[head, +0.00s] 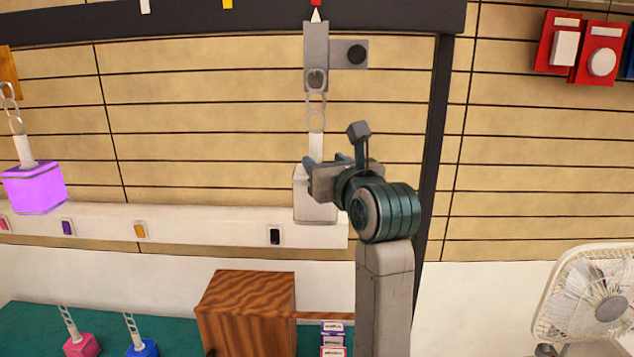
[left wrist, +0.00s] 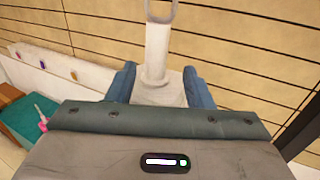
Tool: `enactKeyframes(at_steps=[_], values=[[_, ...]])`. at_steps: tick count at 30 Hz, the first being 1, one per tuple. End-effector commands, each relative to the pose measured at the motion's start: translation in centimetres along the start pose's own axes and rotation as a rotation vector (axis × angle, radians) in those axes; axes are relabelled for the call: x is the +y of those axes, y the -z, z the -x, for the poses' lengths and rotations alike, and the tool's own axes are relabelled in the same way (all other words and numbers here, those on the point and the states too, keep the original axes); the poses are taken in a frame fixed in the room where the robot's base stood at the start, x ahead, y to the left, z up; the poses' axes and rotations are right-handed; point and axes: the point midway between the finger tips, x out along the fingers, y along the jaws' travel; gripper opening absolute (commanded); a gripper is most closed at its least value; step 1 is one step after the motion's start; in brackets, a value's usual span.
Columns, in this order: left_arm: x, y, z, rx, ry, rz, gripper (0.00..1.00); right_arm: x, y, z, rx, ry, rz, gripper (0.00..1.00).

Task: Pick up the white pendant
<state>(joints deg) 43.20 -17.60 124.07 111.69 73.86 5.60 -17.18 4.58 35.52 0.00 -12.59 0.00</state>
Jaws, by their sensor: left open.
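The white pendant (head: 313,208) hangs upright from a chain below a grey bracket (head: 316,60) in the head view. It has a pale stem above a block-shaped body. My left gripper (head: 318,176) is at the pendant, overlapping the top of its body and the base of its stem. In the left wrist view, the open fingers (left wrist: 160,86) stand on either side of the pendant (left wrist: 157,48), with its body between them. A gap shows beside the stem; contact at the body is unclear. My right gripper is not in view.
A purple pendant (head: 35,188) hangs at the left. Pink (head: 81,346) and blue (head: 143,349) pendants rest on a green surface (head: 30,318). A wooden box (head: 246,312) stands below, and a white fan (head: 592,300) at right. A dark frame post (head: 436,150) is right of the gripper.

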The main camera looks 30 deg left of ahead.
Motion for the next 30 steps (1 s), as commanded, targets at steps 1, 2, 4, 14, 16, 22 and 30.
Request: enactKeyframes(at_steps=[1,2,4,14,16,22,30], values=[[0.2,-0.7,-0.7,-0.001,-0.004,-0.005,0.47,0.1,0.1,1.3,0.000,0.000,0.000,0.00],[0.3,-0.8,-1.0,-0.001,-0.004,-0.006,0.47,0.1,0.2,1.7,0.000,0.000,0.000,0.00],[0.5,-1.0,-1.8,-0.001,-0.004,-0.005,0.47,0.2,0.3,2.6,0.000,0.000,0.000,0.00],[0.4,-0.4,-4.1,0.001,0.000,-0.001,0.47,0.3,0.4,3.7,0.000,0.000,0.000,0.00],[0.4,-0.3,-4.1,0.001,0.000,0.000,0.47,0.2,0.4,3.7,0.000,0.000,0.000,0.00],[0.4,-0.3,-4.1,0.001,0.000,0.000,0.37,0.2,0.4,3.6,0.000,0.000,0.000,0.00],[0.4,-0.3,-4.1,0.001,0.000,0.000,0.00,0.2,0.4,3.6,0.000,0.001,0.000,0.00]])
